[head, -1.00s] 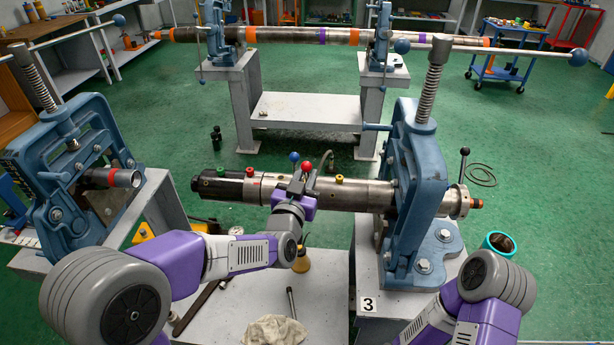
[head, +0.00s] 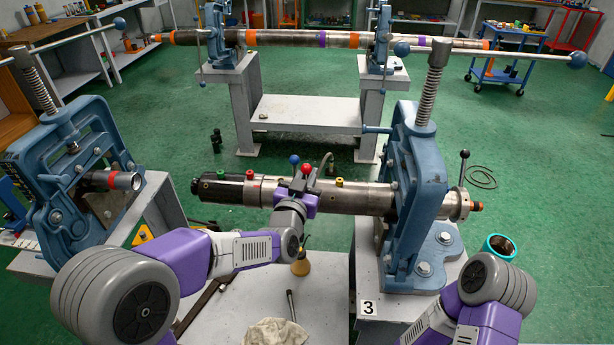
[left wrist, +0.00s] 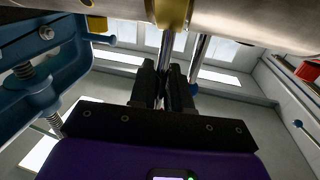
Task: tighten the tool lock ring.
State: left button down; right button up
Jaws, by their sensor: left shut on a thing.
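The tool (head: 345,199) is a long metal cylinder with a black left end, lying level and passing through the blue vise (head: 415,190) marked 3. My left gripper (head: 299,186) is at its middle, just left of the yellow knob. In the left wrist view, its black fingers (left wrist: 165,88) are shut on a chrome lever rod (left wrist: 168,50) at a brass boss (left wrist: 172,12) on the tool. A second chrome rod (left wrist: 199,58) stands beside it. Blue (head: 294,159) and red (head: 307,168) balls show above the gripper. My right gripper is out of view; only its arm shows at lower right.
Another blue vise (head: 75,165) holds a short pipe on the left. A bench (head: 310,270) below the tool carries a cloth (head: 275,332), an oil can (head: 301,262) and a metal bar. A teal cup (head: 499,247) stands at right. Green floor lies behind.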

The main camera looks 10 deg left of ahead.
pick_arm(q)
jog(key=shift+w+r+g+p, duration=0.3)
jog(key=shift+g+p, duration=0.1)
jog(key=shift+p, duration=0.5)
jog(key=shift+w+f+g+p, duration=0.1)
jog(key=shift+w+g+p, duration=0.2)
jog(key=shift+p, duration=0.25)
jog(key=shift+s, duration=0.1)
jog(key=c, duration=1.4)
grip_release()
jog(key=shift+c, duration=0.2)
jog(key=f+p+v, duration=0.1)
jog(key=v, duration=0.6)
jog(key=shift+s+r, duration=0.3)
jog(key=shift+r, duration=0.15)
